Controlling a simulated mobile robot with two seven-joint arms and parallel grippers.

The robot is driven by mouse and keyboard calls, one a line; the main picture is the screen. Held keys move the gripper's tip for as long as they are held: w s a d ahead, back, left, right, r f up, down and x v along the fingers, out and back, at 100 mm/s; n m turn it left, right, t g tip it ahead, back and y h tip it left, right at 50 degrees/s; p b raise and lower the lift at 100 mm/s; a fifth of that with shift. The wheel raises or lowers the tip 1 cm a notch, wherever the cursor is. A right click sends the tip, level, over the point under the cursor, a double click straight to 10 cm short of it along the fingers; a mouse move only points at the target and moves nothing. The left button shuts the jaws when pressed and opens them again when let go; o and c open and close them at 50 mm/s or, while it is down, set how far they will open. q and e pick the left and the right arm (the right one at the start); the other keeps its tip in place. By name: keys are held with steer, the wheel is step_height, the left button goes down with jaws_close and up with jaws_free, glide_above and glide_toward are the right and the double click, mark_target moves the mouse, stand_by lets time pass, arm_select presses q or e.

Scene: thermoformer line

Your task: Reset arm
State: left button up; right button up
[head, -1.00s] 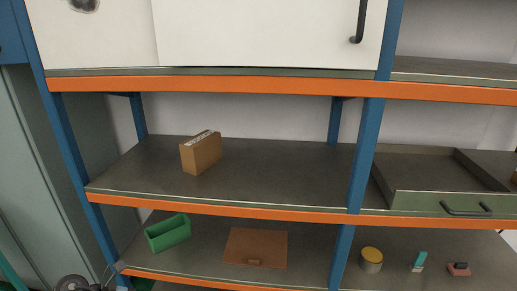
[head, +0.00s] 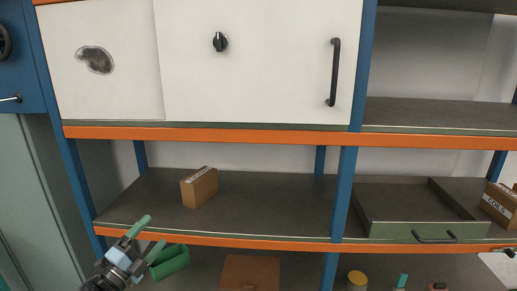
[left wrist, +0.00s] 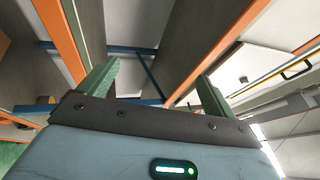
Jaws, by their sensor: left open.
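My left gripper (head: 151,233) is at the lower left of the head view, in front of the shelf's middle board edge. Its two green fingers are apart with nothing between them. The left wrist view also shows the open fingers (left wrist: 156,82) with an empty gap, and rack beams and boards beyond. In the head view the gripper's fingers overlap the area near a green bin (head: 172,262) on the lower shelf; I cannot tell the distance between them. My right gripper does not show.
A cardboard box (head: 199,187) stands on the middle shelf (head: 270,205). A green-fronted tray with a handle (head: 390,230) sits right of the blue upright (head: 343,190). A brown board (head: 250,272) and a yellow-topped can (head: 357,279) are below. A white cabinet (head: 270,70) is above.

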arm_select(q)
steer(key=w+a+f+n+y, duration=0.3)
steer(key=a+n+y, duration=0.55)
steer(key=n, duration=0.45)
step_height(320, 180, down, 8)
steer(key=s+a+f+n+g+y, duration=0.1)
steer(key=s+n+g+y, duration=0.2)
steer(key=n, duration=0.5)
steer(key=s+d+f+g+h, duration=0.1)
steer(key=s+d+f+g, duration=0.1)
steer(key=s+d+f, duration=0.5)
steer(key=s+d+f+g+h, duration=0.2)
steer(key=s+d+f, duration=0.1)
steer(key=s+f, duration=0.8)
steer(key=s+d+g, duration=0.1)
steer(key=s+d, duration=0.3)
steer(key=s, duration=0.8)
steer(key=s+d+g, duration=0.2)
steer(key=s+d, duration=0.1)
steer(key=s, duration=1)
steer(key=shift+s+d+f+n+h, duration=0.2)
steer(key=shift+s+d+n+h, duration=0.1)
steer(key=shift+d+n+h, duration=0.15)
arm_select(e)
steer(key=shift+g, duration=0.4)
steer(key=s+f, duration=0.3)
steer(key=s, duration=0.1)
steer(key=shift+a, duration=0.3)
